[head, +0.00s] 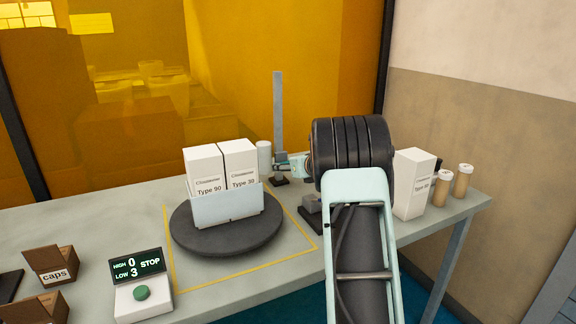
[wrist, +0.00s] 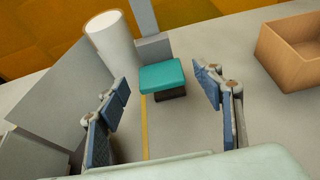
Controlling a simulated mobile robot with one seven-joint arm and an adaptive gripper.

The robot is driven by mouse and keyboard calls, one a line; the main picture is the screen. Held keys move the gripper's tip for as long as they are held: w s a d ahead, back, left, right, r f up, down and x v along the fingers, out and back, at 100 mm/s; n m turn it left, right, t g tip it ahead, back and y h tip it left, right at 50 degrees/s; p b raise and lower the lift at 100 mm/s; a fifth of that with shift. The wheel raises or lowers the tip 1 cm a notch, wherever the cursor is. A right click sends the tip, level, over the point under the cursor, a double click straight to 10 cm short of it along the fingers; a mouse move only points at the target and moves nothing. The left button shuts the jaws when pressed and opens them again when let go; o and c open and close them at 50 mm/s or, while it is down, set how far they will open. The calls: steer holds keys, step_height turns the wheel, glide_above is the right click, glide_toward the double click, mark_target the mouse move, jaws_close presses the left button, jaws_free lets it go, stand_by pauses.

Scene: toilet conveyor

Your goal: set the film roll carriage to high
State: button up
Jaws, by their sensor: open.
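The film roll (wrist: 112,42) is a white upright cylinder beside a grey vertical post (wrist: 143,15). It also shows in the head view (head: 264,157), low beside the tall post (head: 278,110). In the wrist view a teal block (wrist: 162,76), apparently the carriage's handle, sits low in front of the post with a dark part under it. My gripper (wrist: 160,86) is open, with its fingers on either side of the teal block and nothing held. In the head view my gripper (head: 290,165) is partly hidden by my arm.
A black turntable (head: 222,241) carries a white holder (head: 227,207) with two boxes. A white box (head: 413,184) and two capped bottles stand at right. A wooden tray (wrist: 290,50) is right of my gripper.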

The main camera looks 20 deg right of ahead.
steer(key=shift+w+f, duration=0.2)
steer(key=shift+w, duration=0.25)
